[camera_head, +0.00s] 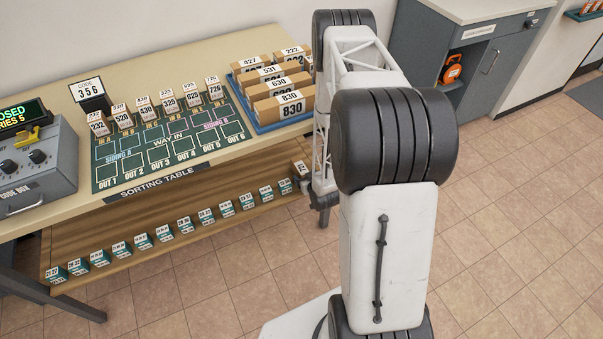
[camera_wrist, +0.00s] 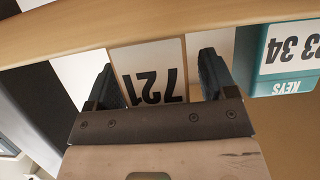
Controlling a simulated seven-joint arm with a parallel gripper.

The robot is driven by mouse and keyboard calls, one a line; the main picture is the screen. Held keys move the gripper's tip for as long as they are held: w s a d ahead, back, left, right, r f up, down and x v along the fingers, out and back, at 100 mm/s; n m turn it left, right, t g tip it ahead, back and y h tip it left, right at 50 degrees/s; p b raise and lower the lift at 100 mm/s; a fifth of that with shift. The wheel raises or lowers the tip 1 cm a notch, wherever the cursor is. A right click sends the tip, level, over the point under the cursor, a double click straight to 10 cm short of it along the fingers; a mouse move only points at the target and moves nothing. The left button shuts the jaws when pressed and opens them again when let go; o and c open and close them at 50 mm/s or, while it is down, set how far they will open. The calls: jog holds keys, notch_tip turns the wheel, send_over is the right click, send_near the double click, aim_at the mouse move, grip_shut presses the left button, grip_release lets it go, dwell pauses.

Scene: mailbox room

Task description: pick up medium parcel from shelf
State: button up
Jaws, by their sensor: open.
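A parcel with a white 721 label (camera_wrist: 150,72) sits at the right end of the lower shelf (camera_head: 150,262), and its label also shows in the head view (camera_head: 300,168). In the wrist view the label is upside down. My gripper (camera_wrist: 158,82) is open, with one dark finger on each side of the label. A narrow gap shows between the label and the right finger; whether the left finger touches cannot be told. In the head view my arm hides part of the parcel and most of the gripper.
Teal key boxes (camera_head: 207,217) line the lower shelf, one (camera_wrist: 290,55) close to the right of the gripper. Above, the sorting table (camera_head: 60,118) bears small numbered parcels (camera_head: 147,108) and a blue tray (camera_head: 240,108) of larger parcels. Floor on the right is clear.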

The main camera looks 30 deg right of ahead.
jog(key=shift+c, duration=0.4)
jog(key=c, duration=1.1)
jog(key=shift+o, duration=0.2)
jog(key=shift+r, duration=0.2)
notch_tip(320, 180, up, 18)
jog(key=shift+f, duration=0.2)
